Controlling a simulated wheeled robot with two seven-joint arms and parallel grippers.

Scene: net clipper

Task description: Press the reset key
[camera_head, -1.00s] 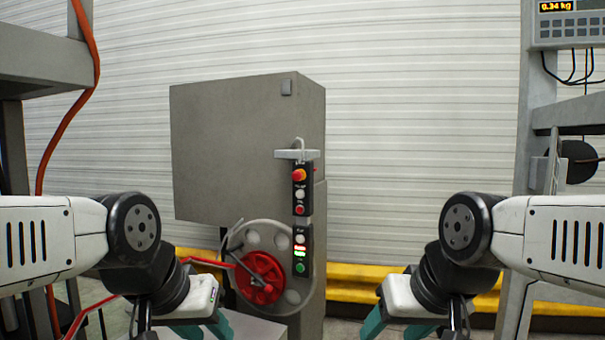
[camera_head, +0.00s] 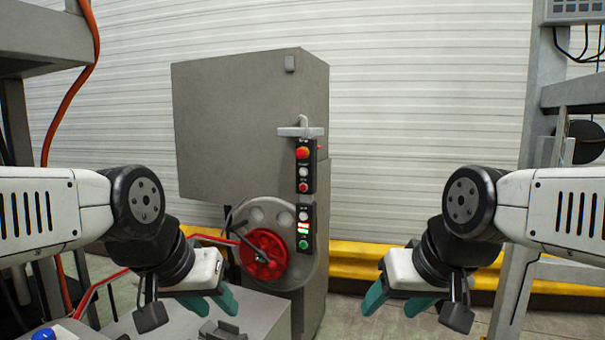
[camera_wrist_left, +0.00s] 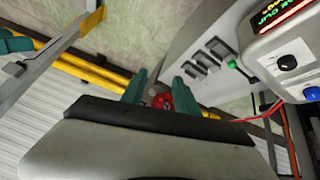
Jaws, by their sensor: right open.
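A grey cabinet stands ahead with an upper button panel (camera_head: 304,166) on its right edge. The panel has a red mushroom button on yellow, a white button and a smaller red button. A lower panel (camera_head: 304,227) has a white button, a lit red and green display and a green button. The labels are too small to read, so I cannot tell which is the reset key. My left gripper (camera_head: 212,303) is open and empty, low and left of the panels. It also shows in the left wrist view (camera_wrist_left: 159,90). My right gripper (camera_head: 397,303) is open and empty, low and right.
A red wheel (camera_head: 263,254) sits beside the lower panel. A control box with a black knob (camera_wrist_left: 287,62) and dark switches (camera_wrist_left: 206,58) show in the left wrist view. A blue knob (camera_head: 42,335) is at bottom left. Racks flank me. A yellow rail (camera_head: 370,262) runs along the wall.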

